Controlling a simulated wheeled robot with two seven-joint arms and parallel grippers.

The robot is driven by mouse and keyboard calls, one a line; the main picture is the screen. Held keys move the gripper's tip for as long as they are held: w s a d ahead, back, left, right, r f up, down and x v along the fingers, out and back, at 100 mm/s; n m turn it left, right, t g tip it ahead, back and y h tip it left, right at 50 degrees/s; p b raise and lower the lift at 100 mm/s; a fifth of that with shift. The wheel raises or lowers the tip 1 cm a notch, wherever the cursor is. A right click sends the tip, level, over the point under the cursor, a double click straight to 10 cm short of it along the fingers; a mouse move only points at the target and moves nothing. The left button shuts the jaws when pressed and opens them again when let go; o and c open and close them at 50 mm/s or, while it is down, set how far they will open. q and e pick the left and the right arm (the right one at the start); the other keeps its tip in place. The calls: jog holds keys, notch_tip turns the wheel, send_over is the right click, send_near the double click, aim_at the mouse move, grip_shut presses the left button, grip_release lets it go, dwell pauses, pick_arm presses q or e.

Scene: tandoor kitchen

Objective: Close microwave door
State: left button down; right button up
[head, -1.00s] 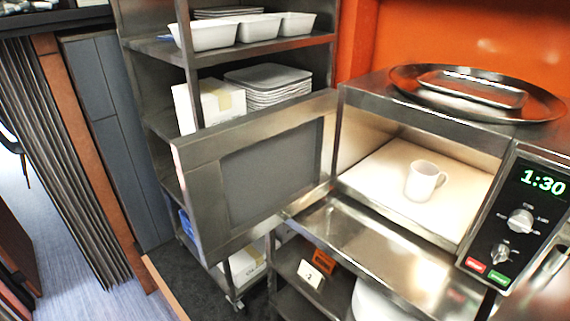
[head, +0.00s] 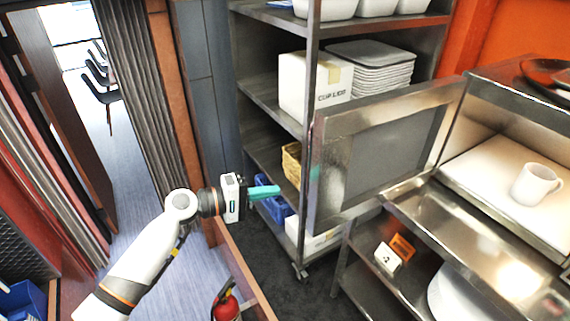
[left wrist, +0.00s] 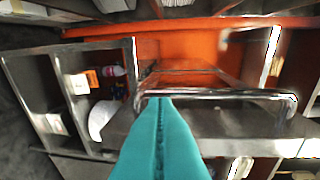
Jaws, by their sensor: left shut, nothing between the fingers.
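The microwave door (head: 385,150) stands wide open in the head view, swung out to the left of the microwave (head: 470,135). Its inner side with a dark window faces me. A white mug (head: 537,184) stands inside the lit cavity. My left gripper (head: 266,191) is shut and empty, with teal fingers, to the left of the door's free edge and apart from it in the picture. In the left wrist view, the teal fingers (left wrist: 161,110) are pressed together and point toward a shiny metal bar; I cannot tell whether they touch it. My right gripper is not in view.
A metal shelf rack (head: 262,85) with a cardboard box (head: 312,84), stacked trays (head: 370,68) and white tubs stands behind the door. A red fire extinguisher (head: 227,304) stands at the bottom. Below the microwave are shelves with small number cards (head: 388,257). The floor at left is open.

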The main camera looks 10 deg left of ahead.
aim_at(313, 168)
pick_arm(q)
notch_tip(313, 168, up, 8)
jog(key=s+f+m+g+h, duration=0.1)
jog(key=s+g+h, duration=0.1)
jog(key=p+x, duration=0.1)
jog(key=x, duration=0.2)
jog(key=p+x, duration=0.1)
jog(key=x, duration=0.3)
jog(key=p+x, duration=0.1)
jog(key=x, duration=0.2)
jog(key=shift+d+r, duration=0.3)
jog(key=shift+r, duration=0.05)
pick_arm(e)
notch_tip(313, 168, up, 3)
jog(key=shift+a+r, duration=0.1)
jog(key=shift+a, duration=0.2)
pick_arm(q)
jog(key=shift+s+t, duration=0.15)
jog(key=shift+t, duration=0.15)
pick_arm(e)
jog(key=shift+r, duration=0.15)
